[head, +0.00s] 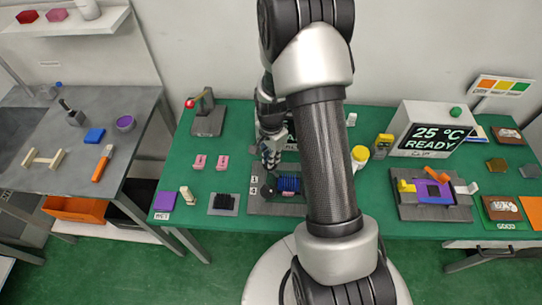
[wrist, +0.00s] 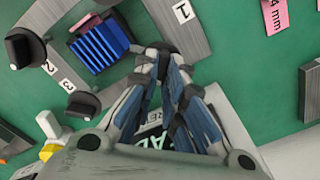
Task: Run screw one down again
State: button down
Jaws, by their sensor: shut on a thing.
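In the wrist view my gripper (wrist: 165,60) has its fingers closed around a dark screw knob (wrist: 160,46) beside the label "1" (wrist: 183,11). The knob is mostly hidden between the fingertips. The grey fixture plate (wrist: 172,25) carries a blue finned block (wrist: 99,46) next to the knob. Two other black knobs stand free: one at the left (wrist: 25,48) and one below the block (wrist: 83,105), near the labels "2" and "3". In the head view my gripper (head: 270,160) reaches down at the back left of the blue finned block (head: 288,184); my arm covers the fixture's right side.
A yellow-capped bottle (head: 359,155), a display reading "25 °C READY" (head: 430,138) and a clamp fixture (head: 433,192) stand to the right.

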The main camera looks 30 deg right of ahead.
dwell(0.6)
jog(key=c, duration=1.7)
grip_release()
jog(key=shift+r, duration=0.1)
notch_tip(320, 180, up, 12)
jog(key=shift+f, duration=0.1)
jog(key=s+a+r+n+t, duration=0.1)
jog(key=s+a+r+n, duration=0.3)
jog(key=r, duration=0.3)
jog(key=s+a+r+n+t, duration=0.1)
jog(key=s+a+r+n, duration=0.25)
jog(key=r, duration=0.45)
jog(key=s+a+r+n+t, duration=0.1)
jog(key=s+a+n, duration=0.1)
jog(key=s, duration=0.2)
jog(key=s+a+r+n, duration=0.1)
jog(key=s+n, duration=0.2)
jog(key=s, duration=0.1)
jog(key=s+a+r+n+t, duration=0.1)
jog(key=s+a+r+n, duration=0.1)
jog(key=s+n, duration=0.1)
jog(key=shift+s+a+t, duration=0.3)
jog(key=shift+s, duration=0.4)
